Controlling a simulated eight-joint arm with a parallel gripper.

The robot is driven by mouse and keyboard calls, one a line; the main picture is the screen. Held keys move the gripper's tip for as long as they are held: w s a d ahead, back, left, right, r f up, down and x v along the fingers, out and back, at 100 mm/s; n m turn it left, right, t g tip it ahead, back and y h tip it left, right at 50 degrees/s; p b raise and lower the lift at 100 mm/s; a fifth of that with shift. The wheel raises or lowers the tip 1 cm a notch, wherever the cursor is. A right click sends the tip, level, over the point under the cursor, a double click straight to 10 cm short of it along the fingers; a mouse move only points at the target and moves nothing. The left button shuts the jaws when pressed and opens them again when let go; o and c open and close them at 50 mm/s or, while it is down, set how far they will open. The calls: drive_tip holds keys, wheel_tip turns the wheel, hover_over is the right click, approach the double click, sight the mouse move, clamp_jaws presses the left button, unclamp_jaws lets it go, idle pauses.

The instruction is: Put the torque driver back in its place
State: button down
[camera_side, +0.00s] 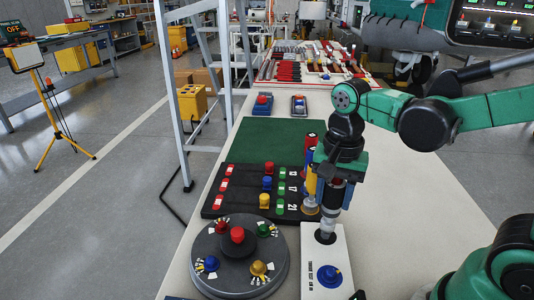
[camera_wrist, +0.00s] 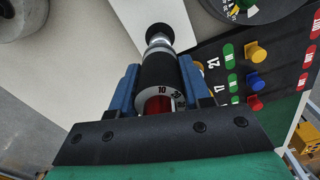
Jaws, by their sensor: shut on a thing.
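My gripper (camera_side: 337,180) is shut on the torque driver (camera_side: 330,208), held upright with its shank down. In the wrist view the driver (camera_wrist: 158,78) shows a dark barrel with a numbered ring and a red part between the blue jaws (camera_wrist: 162,95). Its lower end is at the black round port (camera_side: 325,236) of the white tester box (camera_side: 338,262); the port also shows in the wrist view (camera_wrist: 159,32). I cannot tell whether the tip is seated in it. The tester has a blue knob (camera_side: 328,276). Red, blue and yellow upright tools (camera_side: 310,175) stand just left of my gripper, partly hidden.
A black board (camera_side: 240,203) with coloured knobs and numbered rows lies left of my gripper. A grey round dial unit (camera_side: 215,245) with coloured knobs sits in front of it. A green mat (camera_side: 265,140) lies behind. The bench's right side (camera_side: 410,205) is clear.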

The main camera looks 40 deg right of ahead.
drive_tip(key=shift+f, duration=1.05)
idle(0.5)
drive_tip(key=shift+c, duration=1.6)
unclamp_jaws()
drive_tip(key=shift+r, duration=3.8)
